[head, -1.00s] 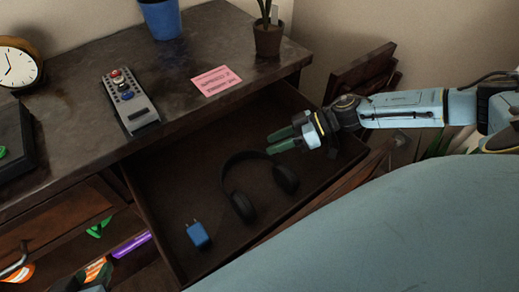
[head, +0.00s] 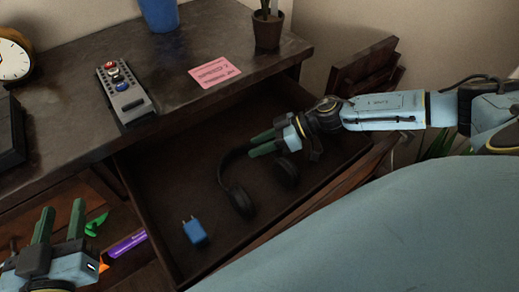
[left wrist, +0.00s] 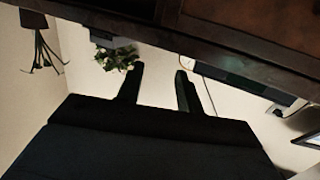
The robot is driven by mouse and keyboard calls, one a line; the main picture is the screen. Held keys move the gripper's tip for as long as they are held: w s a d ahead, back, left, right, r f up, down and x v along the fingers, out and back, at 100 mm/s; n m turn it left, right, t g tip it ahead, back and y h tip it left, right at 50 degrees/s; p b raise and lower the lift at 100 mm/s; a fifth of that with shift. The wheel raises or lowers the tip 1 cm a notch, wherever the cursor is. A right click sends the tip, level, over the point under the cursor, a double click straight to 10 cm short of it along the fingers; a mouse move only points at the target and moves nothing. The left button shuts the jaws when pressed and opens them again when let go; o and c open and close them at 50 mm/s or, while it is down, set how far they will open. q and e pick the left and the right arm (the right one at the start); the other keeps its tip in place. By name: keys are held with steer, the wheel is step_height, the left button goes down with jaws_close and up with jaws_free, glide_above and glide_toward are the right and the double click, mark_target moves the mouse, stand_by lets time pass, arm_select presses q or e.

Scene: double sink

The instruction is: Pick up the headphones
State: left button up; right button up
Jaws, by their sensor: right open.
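The black headphones (head: 238,200) lie in the open drawer (head: 180,262), with their band toward the back and their ear cups toward the front. My right gripper (head: 256,143) is open above the headband and covers part of it; I cannot tell whether it touches. My left gripper (head: 61,220) is at the lower left of the head view, outside the drawer, with its two green fingers apart and nothing between them. Its fingers also show apart and empty in the left wrist view (left wrist: 158,90). The headphones are not seen in the left wrist view.
A blue charger (head: 195,232) lies in the drawer, left of the headphones. On the desk (head: 170,100) are a remote (head: 124,92), a pink note (head: 215,71), a clock (head: 14,60), a blue pot (head: 159,14) and a plant pot (head: 267,30). A purple box (head: 127,244) sits on the lower shelf.

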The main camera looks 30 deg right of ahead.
jaws_close()
steer(key=shift+r, duration=0.1)
stand_by(0.4)
